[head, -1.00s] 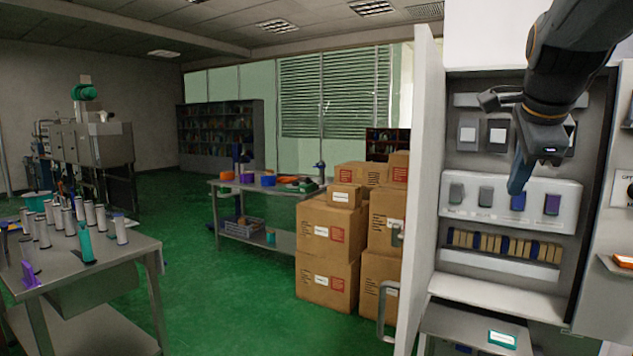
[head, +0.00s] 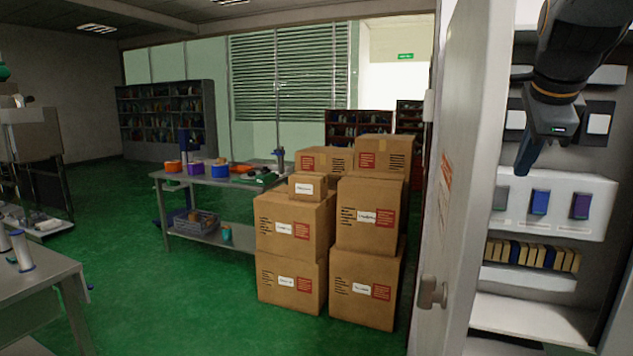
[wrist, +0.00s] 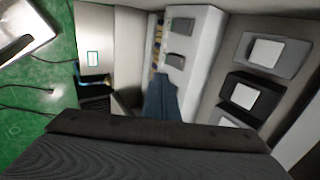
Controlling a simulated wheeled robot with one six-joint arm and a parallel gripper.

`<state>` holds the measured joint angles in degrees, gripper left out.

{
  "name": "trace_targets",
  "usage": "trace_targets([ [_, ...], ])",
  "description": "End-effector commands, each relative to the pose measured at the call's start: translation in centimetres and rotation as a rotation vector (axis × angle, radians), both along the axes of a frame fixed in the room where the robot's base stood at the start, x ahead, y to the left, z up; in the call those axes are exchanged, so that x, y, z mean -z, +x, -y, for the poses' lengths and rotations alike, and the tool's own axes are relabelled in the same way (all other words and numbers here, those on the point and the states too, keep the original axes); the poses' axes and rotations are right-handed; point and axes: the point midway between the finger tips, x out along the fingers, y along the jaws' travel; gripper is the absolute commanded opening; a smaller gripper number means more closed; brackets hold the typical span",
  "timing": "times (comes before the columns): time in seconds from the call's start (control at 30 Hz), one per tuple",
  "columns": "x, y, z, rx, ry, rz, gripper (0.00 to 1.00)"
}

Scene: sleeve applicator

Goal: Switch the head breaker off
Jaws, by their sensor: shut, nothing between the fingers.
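A row of rocker breakers sits on a white panel (head: 603,190) inside an open cabinet at the right of the head view. My gripper (head: 524,166) is shut and empty, pointing down in front of the panel's upper edge, above and left of the blue rocker. In the wrist view my gripper (wrist: 160,95) points along the white panel, where two grey rockers (wrist: 180,42) show. Contact cannot be told.
The cabinet's open door (head: 450,190) stands left of my arm, its handle (head: 432,292) facing outward. Yellowish terminal blocks (head: 532,254) lie below the rockers. Dark units with white plates (head: 599,124) sit above.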

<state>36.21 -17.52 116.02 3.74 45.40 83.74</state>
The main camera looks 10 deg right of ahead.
Motion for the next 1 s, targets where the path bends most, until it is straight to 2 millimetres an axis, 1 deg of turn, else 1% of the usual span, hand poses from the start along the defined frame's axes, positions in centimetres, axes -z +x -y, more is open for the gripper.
trace_targets([
  [0.2,0.1,0.0,0.1,0.001,0.001,-0.001,0.00],
  [0.33,0.9,0.6,0.3,-0.001,0.002,-0.002,0.00],
  [0.47,2.5,1.6,0.8,-0.003,0.003,-0.004,0.00],
  [0.83,8.4,5.2,3.0,-0.004,0.003,-0.004,0.00],
  [1.0,8.9,7.0,4.1,-0.004,0.001,-0.002,0.00],
])
